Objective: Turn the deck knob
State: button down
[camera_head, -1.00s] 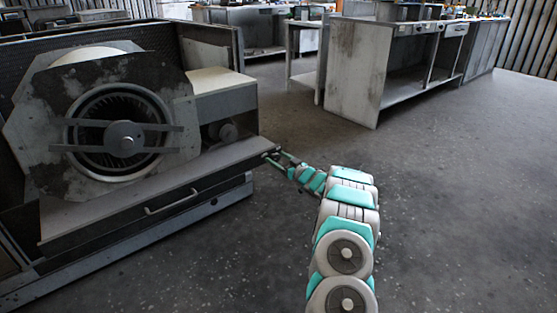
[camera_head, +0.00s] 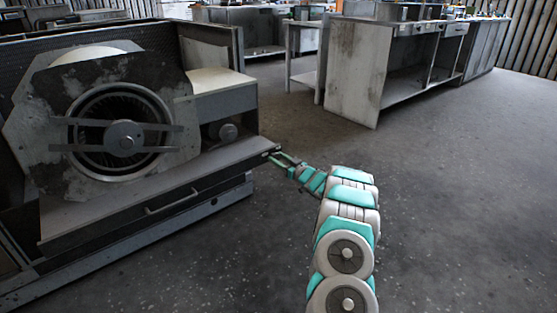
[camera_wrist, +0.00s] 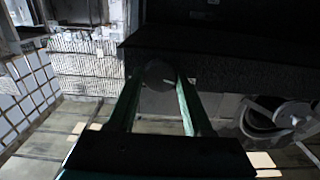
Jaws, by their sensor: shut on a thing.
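The deck knob (camera_wrist: 158,75) is a dark round knob at the edge of the dark deck, which shows in the wrist view (camera_wrist: 220,55). In the head view the deck (camera_head: 120,211) is the flat slab below the blower, and the knob is too small to make out there. My gripper (camera_wrist: 158,80) has one green finger on each side of the knob and is shut on it. In the head view my gripper (camera_head: 273,156) is at the right end of the deck. The knob's turn angle cannot be told.
The blower housing (camera_head: 60,165) with its round fan (camera_head: 118,132) stands at the left. A drawer handle (camera_head: 172,201) is on the front below the deck. Metal benches (camera_head: 352,72) stand at the back. The floor at the right is clear.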

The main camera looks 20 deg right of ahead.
jog(key=shift+f, duration=0.1)
jog(key=n+b, duration=0.2)
jog(key=n, duration=0.1)
jog(key=n+b, duration=0.3)
jog(key=shift+a+f+n, duration=0.1)
jog(key=shift+f+n, duration=0.1)
jog(key=shift+n, duration=0.1)
jog(key=n+b, duration=0.3)
jog(key=b, duration=0.1)
jog(key=shift+n, duration=0.3)
jog(key=shift+a+n+b, duration=0.15)
jog(key=shift+n+b, duration=3.05)
jog(key=shift+n, duration=2.5)
jog(key=shift+c, duration=1.5)
grip_release()
